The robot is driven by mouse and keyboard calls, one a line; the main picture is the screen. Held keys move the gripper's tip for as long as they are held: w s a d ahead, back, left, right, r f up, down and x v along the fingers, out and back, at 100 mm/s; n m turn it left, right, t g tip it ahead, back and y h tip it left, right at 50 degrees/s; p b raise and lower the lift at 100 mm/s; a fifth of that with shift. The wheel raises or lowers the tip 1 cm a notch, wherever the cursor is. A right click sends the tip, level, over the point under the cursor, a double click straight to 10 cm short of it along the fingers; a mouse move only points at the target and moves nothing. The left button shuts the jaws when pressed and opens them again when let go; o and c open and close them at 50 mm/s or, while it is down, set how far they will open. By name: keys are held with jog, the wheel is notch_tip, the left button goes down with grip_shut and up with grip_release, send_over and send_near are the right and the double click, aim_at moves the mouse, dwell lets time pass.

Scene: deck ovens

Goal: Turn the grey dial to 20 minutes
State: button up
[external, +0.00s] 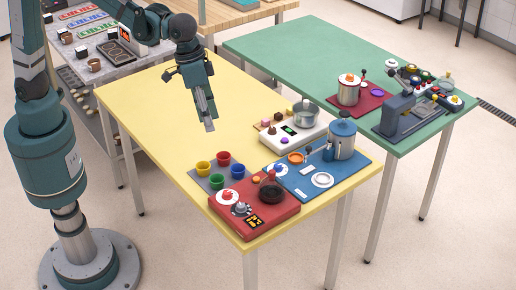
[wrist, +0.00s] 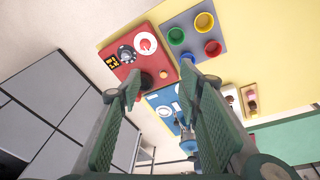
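The grey dial (external: 240,208) sits on the red board (external: 283,213) at the near end of the yellow table. It lies between a white disc with a red top and a black-and-yellow panel (external: 253,222). In the wrist view the dial (wrist: 127,53) is at the upper left, outside my fingers. Its setting is too small to read. My gripper (external: 209,126) points down above the middle of the yellow table, well behind the dial and apart from it. In the wrist view my gripper (wrist: 162,80) is open, with nothing between its fingers.
A black pan (external: 271,192) stands on the red board. Several coloured cups stand on a grey mat (external: 197,174) beside it. A blue board (external: 353,174) with a blue pot (external: 343,142) lies right. The table's left and back areas are clear.

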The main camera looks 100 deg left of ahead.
jog(key=w+d+f+g+p, duration=0.1)
jog(key=w+d+f, duration=0.5)
jog(key=w+f, duration=0.1)
jog(key=n+g+p, duration=0.1)
send_over(241, 205)
notch_tip(241, 205, down, 8)
jog(key=shift+f, duration=0.1)
jog(key=shift+f+n, duration=0.15)
jog(key=shift+n, duration=0.15)
jog(key=shift+f, duration=0.1)
jog(key=shift+f, duration=3.8)
jog(key=c, duration=0.9)
